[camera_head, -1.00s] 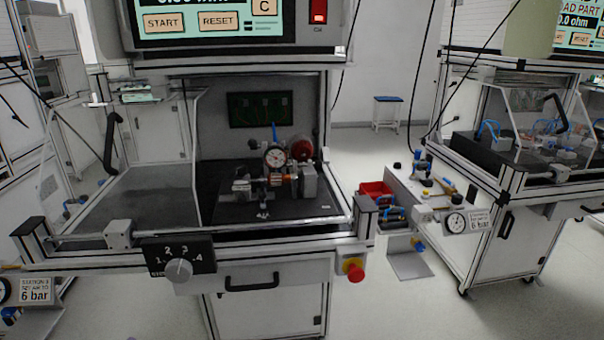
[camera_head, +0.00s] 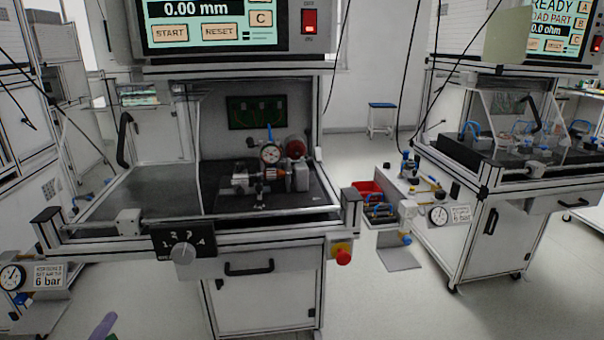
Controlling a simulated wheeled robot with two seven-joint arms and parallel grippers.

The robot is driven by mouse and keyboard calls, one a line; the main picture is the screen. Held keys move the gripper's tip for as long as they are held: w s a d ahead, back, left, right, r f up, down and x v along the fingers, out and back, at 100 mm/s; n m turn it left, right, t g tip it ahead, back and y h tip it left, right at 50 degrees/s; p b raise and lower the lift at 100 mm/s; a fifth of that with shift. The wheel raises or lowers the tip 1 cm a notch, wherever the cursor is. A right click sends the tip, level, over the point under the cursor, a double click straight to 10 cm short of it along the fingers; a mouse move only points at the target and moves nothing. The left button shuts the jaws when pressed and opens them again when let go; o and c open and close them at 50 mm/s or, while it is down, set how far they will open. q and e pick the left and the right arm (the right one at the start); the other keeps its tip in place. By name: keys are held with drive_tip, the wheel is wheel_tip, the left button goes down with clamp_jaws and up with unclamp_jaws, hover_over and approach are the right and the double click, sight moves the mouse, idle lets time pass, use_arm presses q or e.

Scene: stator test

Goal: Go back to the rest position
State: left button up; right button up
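Neither of my grippers can be made out in the head view. A small purple and green piece (camera_head: 103,325) shows at the bottom edge on the left; I cannot tell what it is. The test station (camera_head: 255,237) stands ahead, with a dark bed carrying a fixture (camera_head: 262,178) with a round dial gauge (camera_head: 270,154). The station's screen (camera_head: 205,25) reads 0.00 mm with START and RESET buttons. No part is seen in a gripper.
A selector knob (camera_head: 183,253) and a red button (camera_head: 343,257) sit on the station's front. A red bin (camera_head: 367,190) stands on a side shelf to the right. A second station (camera_head: 490,215) stands at the right. Grey floor (camera_head: 390,300) is open between them.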

use_arm(q)
drive_tip(key=s+a+f+n+g+y, duration=0.1)
drive_tip(key=s+a+f+n+g, duration=0.25)
drive_tip(key=f, duration=0.65)
drive_tip(key=s+a+f+m+g+y, duration=0.1)
drive_tip(key=s+a+f+g, duration=0.25)
drive_tip(key=a+f, duration=0.4)
drive_tip(key=s+a+f+n+g+y, duration=0.1)
drive_tip(key=s+a+f+n+g, duration=0.2)
drive_tip(key=s+f+g, duration=0.7)
drive_tip(key=s+a+f+n+g+y, duration=0.1)
drive_tip(key=s+a+f+n+y, duration=0.3)
drive_tip(key=s, duration=1.2)
drive_tip(key=s+d+f+g+h, duration=0.1)
drive_tip(key=s+d+f+h, duration=0.2)
drive_tip(key=s+d, duration=0.15)
drive_tip(key=s+d+f+h+p, duration=0.1)
drive_tip(key=d+h, duration=0.1)
drive_tip(key=d, duration=0.9)
drive_tip(key=d+f+n+h+p, duration=0.1)
drive_tip(key=d+h+p, duration=0.1)
drive_tip(key=d, duration=0.8)
drive_tip(key=shift+s+d+f, duration=0.3)
drive_tip(key=shift+s+d, duration=0.05)
use_arm(e)
drive_tip(key=r, duration=0.3)
drive_tip(key=shift+s, duration=0.2)
